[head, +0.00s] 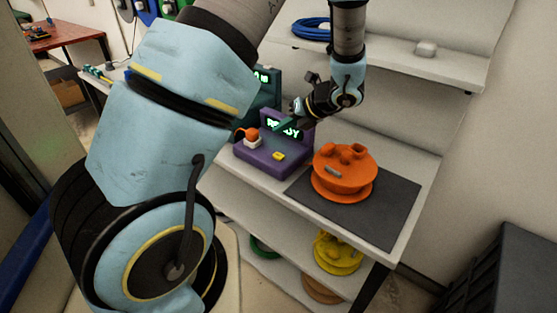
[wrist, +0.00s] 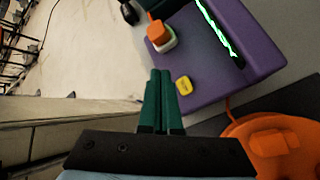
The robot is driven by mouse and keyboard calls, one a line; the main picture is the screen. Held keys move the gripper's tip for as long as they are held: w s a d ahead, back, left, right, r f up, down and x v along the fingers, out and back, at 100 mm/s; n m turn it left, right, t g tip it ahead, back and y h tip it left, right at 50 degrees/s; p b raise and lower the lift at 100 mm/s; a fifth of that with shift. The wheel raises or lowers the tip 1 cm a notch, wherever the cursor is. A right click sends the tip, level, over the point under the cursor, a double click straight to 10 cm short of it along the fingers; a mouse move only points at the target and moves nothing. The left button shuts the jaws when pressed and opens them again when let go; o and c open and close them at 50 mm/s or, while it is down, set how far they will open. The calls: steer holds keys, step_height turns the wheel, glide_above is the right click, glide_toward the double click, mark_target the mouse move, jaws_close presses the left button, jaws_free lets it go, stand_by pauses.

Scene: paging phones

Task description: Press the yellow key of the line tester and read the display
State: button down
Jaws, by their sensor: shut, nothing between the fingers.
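The line tester (head: 262,166) is a purple box on the white shelf, with a raised back panel. Its lit green display (head: 291,132) shows letters like "READY", partly covered by my fingers. The yellow key (head: 279,156) is on its flat front part and also shows in the wrist view (wrist: 184,86). My gripper (head: 276,128) is shut and empty, its green fingers in front of the display and above the key. In the wrist view the fingertips (wrist: 160,72) appear just left of the key, apart from it. The tester also shows there (wrist: 215,75), its display at a steep slant.
An orange plug (head: 251,134) sits in a white block on the tester's left. An orange reel-like phone (head: 345,172) stands on a dark mat (head: 385,215) to the right. A teal device (head: 268,98) stands behind the tester. An upper shelf (head: 455,75) holds a blue cable coil (head: 311,29).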

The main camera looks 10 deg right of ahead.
steer(key=b, duration=0.3)
glide_above(281, 157)
step_height(281, 157, down, 4)
steer(key=shift+f, duration=0.25)
steer(key=shift+f+b, duration=0.55)
steer(key=shift+f, duration=0.4)
steer(key=shift+f, duration=0.1)
stand_by(0.7)
steer(key=shift+f, duration=0.3)
steer(key=shift+f+b, duration=0.3)
steer(key=shift+f, duration=0.2)
stand_by(0.6)
steer(key=shift+r, duration=0.1)
steer(key=shift+r+p, duration=0.85)
steer(key=shift+p, duration=0.1)
